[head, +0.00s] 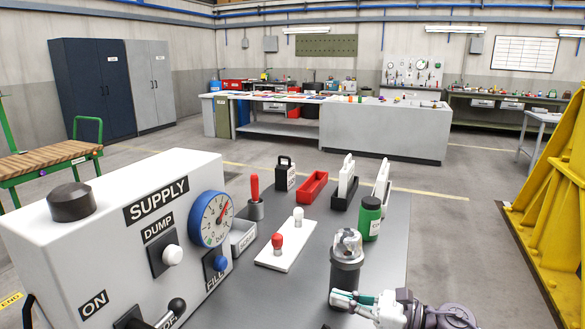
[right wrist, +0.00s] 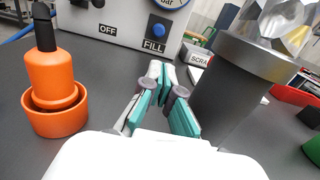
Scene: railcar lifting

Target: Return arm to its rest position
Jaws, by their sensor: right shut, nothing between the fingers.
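My right gripper (head: 352,299) shows at the bottom right of the head view, low over the grey bench top (head: 385,255). In the right wrist view its teal-padded fingers (right wrist: 166,82) are closed together with nothing between them. They point toward the white supply box (right wrist: 115,22), and a gap of bench top shows beyond the tips. A dark cylinder with a clear, shiny top (head: 346,258) stands just beyond the gripper in the head view; it is close on the right in the wrist view (right wrist: 235,80). My left gripper is in neither view.
An orange cup-like part with a black stem (right wrist: 55,85) stands left of the fingers. A green bottle (head: 370,218), a white plate with red and white knobs (head: 285,252) and a red tray (head: 312,187) stand on the bench. A yellow frame (head: 555,200) rises at right.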

